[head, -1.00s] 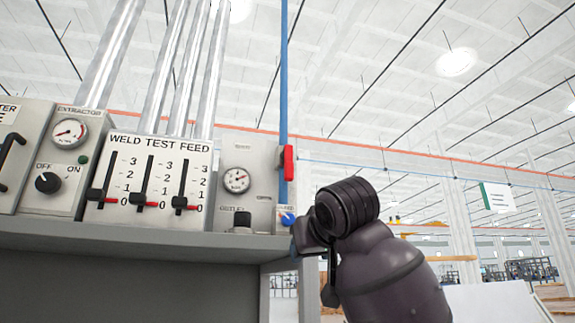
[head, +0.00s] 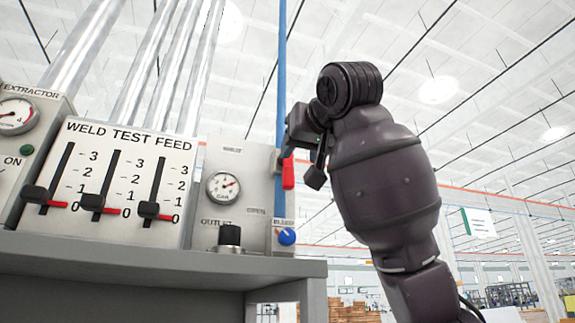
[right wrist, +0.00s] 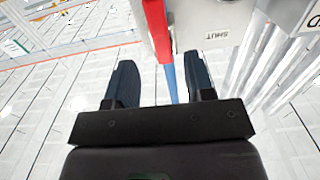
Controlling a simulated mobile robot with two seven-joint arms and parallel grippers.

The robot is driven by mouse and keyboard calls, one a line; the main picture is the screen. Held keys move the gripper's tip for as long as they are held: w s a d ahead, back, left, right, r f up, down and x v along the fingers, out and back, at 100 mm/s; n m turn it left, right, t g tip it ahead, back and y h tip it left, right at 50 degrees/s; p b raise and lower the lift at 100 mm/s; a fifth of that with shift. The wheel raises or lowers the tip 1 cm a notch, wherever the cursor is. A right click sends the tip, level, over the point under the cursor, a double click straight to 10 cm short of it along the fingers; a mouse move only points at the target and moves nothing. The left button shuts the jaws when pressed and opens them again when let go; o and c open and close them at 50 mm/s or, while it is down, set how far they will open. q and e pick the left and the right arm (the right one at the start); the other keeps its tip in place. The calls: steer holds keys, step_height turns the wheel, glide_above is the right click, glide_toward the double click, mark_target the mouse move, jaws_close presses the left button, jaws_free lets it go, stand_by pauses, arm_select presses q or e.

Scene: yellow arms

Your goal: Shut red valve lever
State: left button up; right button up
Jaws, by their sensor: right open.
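The red valve lever (head: 288,172) hangs upright beside the blue pipe (head: 281,75) at the panel's right edge. My right gripper (head: 302,150) is open, close to the lever's upper right side and partly in front of it. In the right wrist view the red lever (right wrist: 157,30) shows in the gap between the two spread fingers (right wrist: 162,68), with the blue pipe behind. I cannot tell whether a finger touches it. A SHUT label (right wrist: 217,35) is on the grey panel beside it. My left gripper is not in view.
The panel has a WELD TEST FEED slider plate (head: 125,180), a gauge (head: 223,187), a black knob (head: 230,236) and a blue knob (head: 287,236). A grey shelf (head: 150,262) juts out below. Silver pipes (head: 150,85) rise at left. Right of my arm is open hall.

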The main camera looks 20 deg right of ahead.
mark_target(290, 166)
steer(key=w+p, duration=0.1)
steer(key=w, duration=0.5)
steer(key=shift+a+p, duration=0.1)
steer(key=shift+p, duration=0.2)
steer(key=shift+w, duration=0.85)
steer(key=c, duration=0.4)
jaws_close()
